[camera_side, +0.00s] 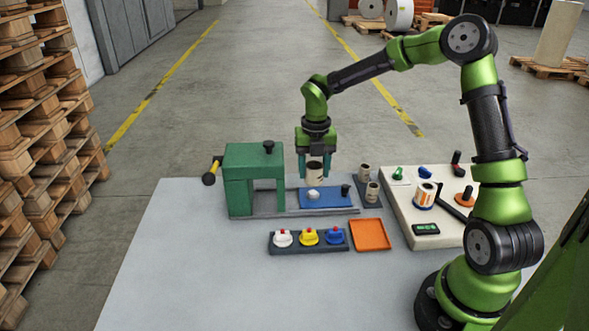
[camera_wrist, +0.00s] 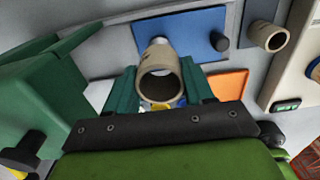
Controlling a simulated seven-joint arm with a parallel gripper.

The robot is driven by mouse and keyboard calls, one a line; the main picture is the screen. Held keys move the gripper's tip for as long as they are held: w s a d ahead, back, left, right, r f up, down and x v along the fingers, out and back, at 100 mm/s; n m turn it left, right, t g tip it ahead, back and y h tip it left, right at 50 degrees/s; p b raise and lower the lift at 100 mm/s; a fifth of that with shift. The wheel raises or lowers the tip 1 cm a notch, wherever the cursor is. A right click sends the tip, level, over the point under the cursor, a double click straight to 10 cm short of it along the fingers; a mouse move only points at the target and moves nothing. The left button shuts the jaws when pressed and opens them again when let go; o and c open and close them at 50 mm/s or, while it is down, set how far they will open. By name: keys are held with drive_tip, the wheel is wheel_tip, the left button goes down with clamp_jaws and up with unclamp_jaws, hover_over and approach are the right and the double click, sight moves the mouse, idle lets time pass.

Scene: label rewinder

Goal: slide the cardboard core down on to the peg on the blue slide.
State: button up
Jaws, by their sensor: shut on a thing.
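My gripper (camera_side: 314,168) is shut on a tan cardboard core (camera_side: 314,172), held upright. In the wrist view the core (camera_wrist: 160,75) sits between the teal fingers (camera_wrist: 160,95), its open dark end facing the camera. The blue slide (camera_side: 332,201) lies below on a grey rail. The pale round-topped peg (camera_side: 313,194) stands on the slide's left part, just under the core in the side view. A small gap shows between them. In the wrist view the core mostly covers the peg; the blue slide (camera_wrist: 190,30) shows behind it.
The green machine body (camera_side: 250,180) stands close left. A black knob (camera_side: 345,190) rises from the slide's right end. Two other cores (camera_side: 364,172) stand in a dark holder to the right.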

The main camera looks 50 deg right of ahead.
sight(313, 192)
drive_tip(key=shift+f, duration=2.6)
drive_tip(key=shift+r, duration=0.1)
drive_tip(key=o, duration=0.8)
drive_tip(key=shift+o, duration=0.2)
